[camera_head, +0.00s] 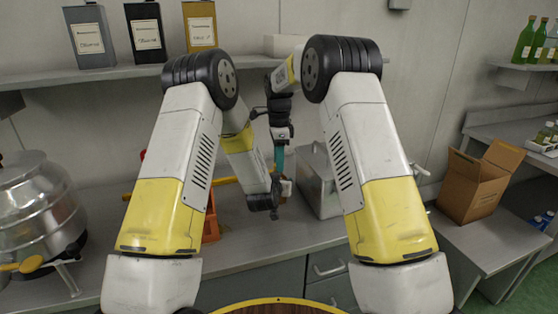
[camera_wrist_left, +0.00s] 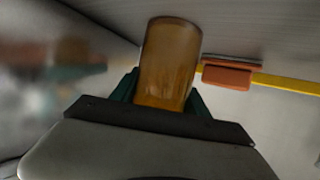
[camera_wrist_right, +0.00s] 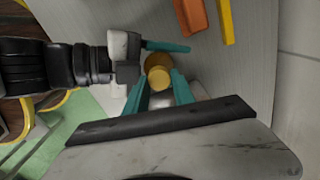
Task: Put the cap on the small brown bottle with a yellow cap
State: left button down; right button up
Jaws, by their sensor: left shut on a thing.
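The small brown bottle (camera_wrist_left: 168,68) is amber and stands between the teal fingers of my left gripper (camera_wrist_left: 165,92), which is shut on it. In the head view the bottle (camera_head: 286,187) is small and partly hidden by my left gripper (camera_head: 272,196). My right gripper (camera_wrist_right: 158,80) comes from above; its teal fingertips are on both sides of the round yellow cap (camera_wrist_right: 159,78) and appear shut on it. In the right wrist view the cap is over the brown bottle (camera_wrist_right: 157,59); whether it touches the neck I cannot tell. My right gripper (camera_head: 277,155) also shows in the head view.
A grey metal box (camera_head: 322,190) stands close to the right of the grippers. An orange stand (camera_head: 210,228) with a yellow bar is on the grey worktop (camera_head: 250,245). A steel vessel (camera_head: 35,210) is at left, an open cardboard box (camera_head: 475,190) at right. A shelf (camera_head: 100,73) runs behind.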

jog(key=o, duration=0.3)
jog(key=shift+f, duration=0.25)
jog(key=shift+s, duration=0.15)
jog(key=shift+f, duration=0.1)
jog(key=shift+s, duration=0.1)
notch_tip(320, 180, up, 5)
jog(key=shift+a+r, duration=0.1)
jog(key=shift+w, duration=0.2)
jog(key=shift+c, duration=0.3)
